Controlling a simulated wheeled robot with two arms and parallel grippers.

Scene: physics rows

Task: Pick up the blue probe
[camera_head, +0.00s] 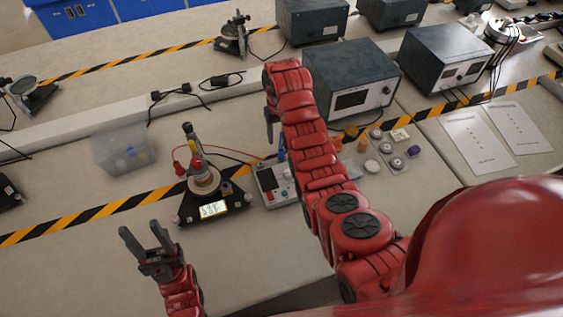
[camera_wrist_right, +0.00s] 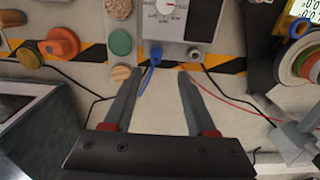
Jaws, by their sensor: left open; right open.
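The blue probe (camera_wrist_right: 154,58) stands at the edge of the white meter box (camera_wrist_right: 178,22), and a thin blue lead trails from it. In the head view the probe (camera_head: 281,154) is partly hidden by my right arm, beside the meter box (camera_head: 268,186). My right gripper (camera_wrist_right: 161,74) is open and empty. In the right wrist view the probe shows just beyond its fingertips, closer to the left finger. In the head view my right gripper (camera_head: 270,122) points down above the bench. My left gripper (camera_head: 139,232) is open and empty at the lower left.
A scale with coils (camera_head: 212,209) stands left of the meter box, with a red wire between them. A translucent bin (camera_head: 125,150) is farther left. A grey instrument box (camera_head: 350,92) is behind my right arm. Round samples (camera_head: 392,148) lie right of it.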

